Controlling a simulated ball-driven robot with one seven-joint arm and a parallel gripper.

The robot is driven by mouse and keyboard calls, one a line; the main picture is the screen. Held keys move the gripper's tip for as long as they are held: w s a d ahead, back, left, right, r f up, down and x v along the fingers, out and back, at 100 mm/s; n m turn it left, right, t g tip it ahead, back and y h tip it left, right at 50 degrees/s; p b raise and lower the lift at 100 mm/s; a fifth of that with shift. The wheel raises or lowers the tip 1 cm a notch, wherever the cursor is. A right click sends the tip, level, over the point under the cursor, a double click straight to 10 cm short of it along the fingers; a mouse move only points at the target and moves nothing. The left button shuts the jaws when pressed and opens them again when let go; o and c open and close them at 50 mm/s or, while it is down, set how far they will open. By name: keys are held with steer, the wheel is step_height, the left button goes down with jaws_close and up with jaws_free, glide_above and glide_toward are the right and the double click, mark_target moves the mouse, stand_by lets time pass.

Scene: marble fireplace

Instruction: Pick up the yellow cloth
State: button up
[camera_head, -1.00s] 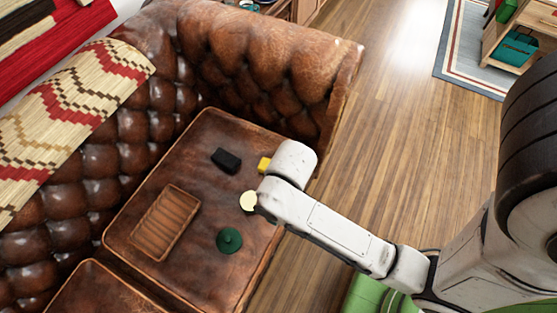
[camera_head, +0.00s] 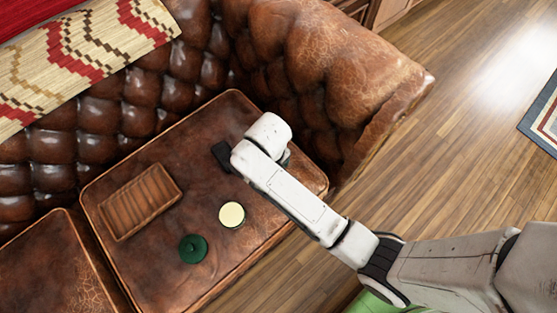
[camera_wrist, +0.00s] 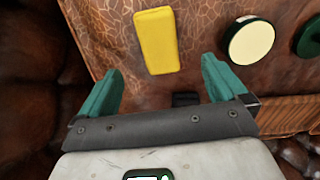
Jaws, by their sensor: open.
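The yellow cloth (camera_wrist: 157,40) shows in the wrist view as a small, folded-looking block on the brown leather seat cushion (camera_head: 170,290). In the head view it is hidden behind my arm. My gripper (camera_wrist: 160,66) has its two teal fingers spread wide with nothing between them. The cloth lies just beyond the fingertips, roughly centred between them and apart from both. In the head view my gripper is mostly hidden under the white wrist, above the cushion's far right part.
A cream round item (camera_head: 232,214) and a dark green round item (camera_head: 193,249) lie on the cushion. A brown ribbed tray (camera_head: 140,201) is left of them, and a black item (camera_head: 222,157) is close beside my wrist. The tufted sofa arm (camera_head: 330,70) rises behind.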

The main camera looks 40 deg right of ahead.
step_height(320, 180, down, 10)
steer(key=b, duration=0.3)
steer(key=shift+w+d, duration=0.1)
steer(key=shift+w, duration=0.05)
steer(key=shift+r, duration=0.1)
steer(key=c, duration=1.1)
